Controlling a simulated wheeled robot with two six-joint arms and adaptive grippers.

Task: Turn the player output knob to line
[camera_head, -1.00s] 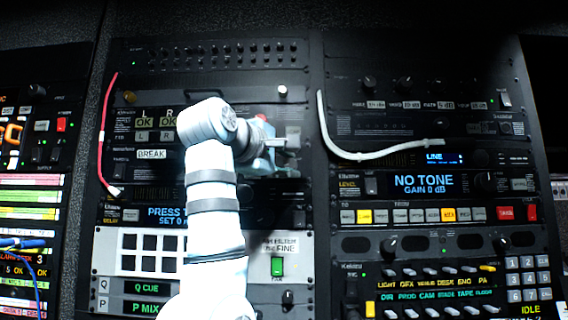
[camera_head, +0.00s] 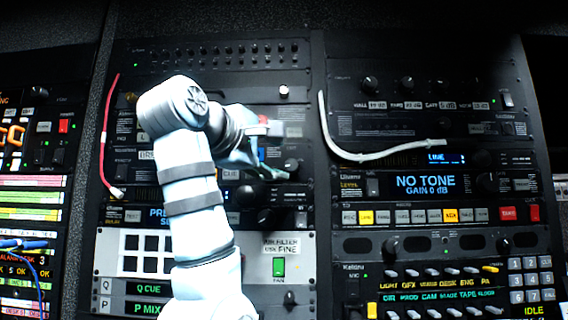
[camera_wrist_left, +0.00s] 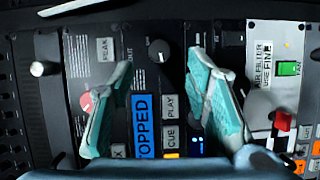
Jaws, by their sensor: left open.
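The player with a blue display reading "STOPPED" (camera_wrist_left: 146,124) fills the middle of the left wrist view, which sees the rack turned sideways. A black round knob (camera_wrist_left: 158,50) sits beside the "OUT" lettering, past the fingertips; I take it as the player output knob. It shows in the head view as a dark knob (camera_head: 291,165) just right of my gripper. Its pointer setting is too small to read. My left gripper (camera_head: 272,152) is open and empty in front of the player, its teal fingers (camera_wrist_left: 163,90) apart on either side of the display. My right gripper is not in view.
PLAY (camera_wrist_left: 170,106) and CUE (camera_wrist_left: 170,137) buttons lie between the fingers. A green switch (camera_head: 279,266) is on the white panel below. A white cable (camera_head: 345,152) hangs on the right rack and a red cable (camera_head: 104,130) on the left. My arm hides part of the left rack.

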